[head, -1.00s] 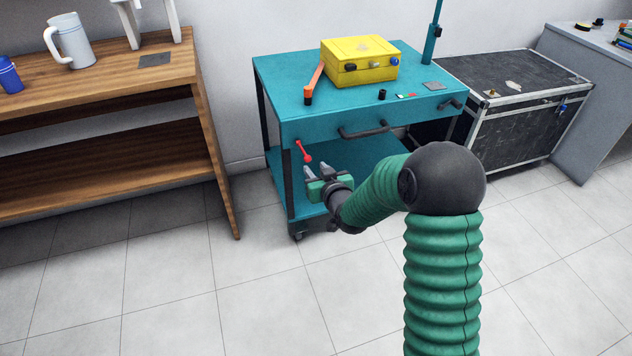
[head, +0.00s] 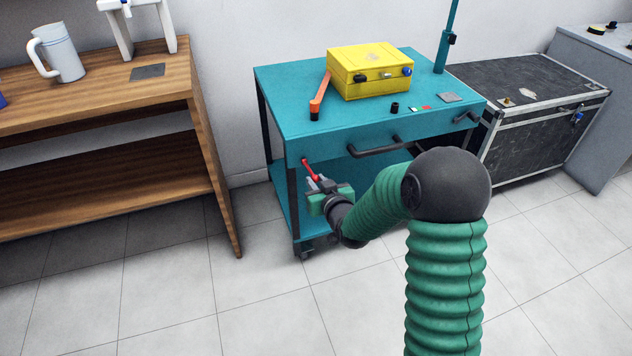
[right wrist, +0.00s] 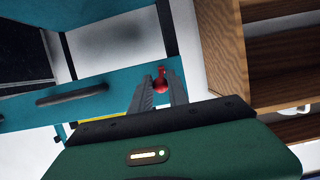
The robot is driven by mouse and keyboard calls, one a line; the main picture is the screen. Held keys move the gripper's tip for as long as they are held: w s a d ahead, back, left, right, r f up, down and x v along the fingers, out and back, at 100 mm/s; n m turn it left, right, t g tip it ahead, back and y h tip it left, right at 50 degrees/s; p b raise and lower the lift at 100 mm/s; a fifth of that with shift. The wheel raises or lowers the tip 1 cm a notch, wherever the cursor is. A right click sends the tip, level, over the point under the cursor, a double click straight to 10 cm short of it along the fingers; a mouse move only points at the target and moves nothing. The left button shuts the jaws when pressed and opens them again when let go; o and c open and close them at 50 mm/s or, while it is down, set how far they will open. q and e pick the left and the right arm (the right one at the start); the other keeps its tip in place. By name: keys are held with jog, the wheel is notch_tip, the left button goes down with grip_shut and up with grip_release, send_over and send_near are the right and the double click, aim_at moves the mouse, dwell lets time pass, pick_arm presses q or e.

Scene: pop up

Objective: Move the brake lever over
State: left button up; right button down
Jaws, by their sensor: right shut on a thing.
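The red brake lever (head: 309,169) sticks out from the front left of the teal cart (head: 385,125), just below its top. It slants down to the right. My right gripper (head: 316,182) is shut on the lever's lower end in the head view. In the right wrist view the red lever (right wrist: 160,84) shows between the two grey fingertips (right wrist: 160,88), its knob at their tips. My left gripper is not in view.
A yellow case (head: 368,70) and an orange-handled tool (head: 320,95) lie on the cart. A wooden shelf (head: 190,90) stands to the left, with a floor gap between. A black flight case (head: 540,110) stands to the right.

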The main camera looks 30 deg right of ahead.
jog(key=shift+w, duration=0.1)
jog(key=shift+r, duration=0.15)
jog(key=shift+w+d+r+p, duration=0.1)
jog(key=shift+w+r+p, duration=0.1)
jog(key=shift+r+p, duration=0.25)
jog(key=shift+w+d+r+p, duration=0.1)
jog(key=shift+w+r+p, duration=0.05)
jog(key=shift+r+p, duration=0.25)
jog(key=shift+w+r+p, duration=0.25)
jog(key=shift+r+p, duration=0.1)
jog(key=shift+r, duration=0.1)
jog(key=shift+w+r+p, duration=0.35)
jog(key=shift+r+p, duration=0.2)
jog(key=shift+r, duration=0.15)
jog(key=shift+w+d+r+p, duration=0.2)
jog(key=shift+w+r+p, duration=0.25)
jog(key=shift+w+r, duration=0.1)
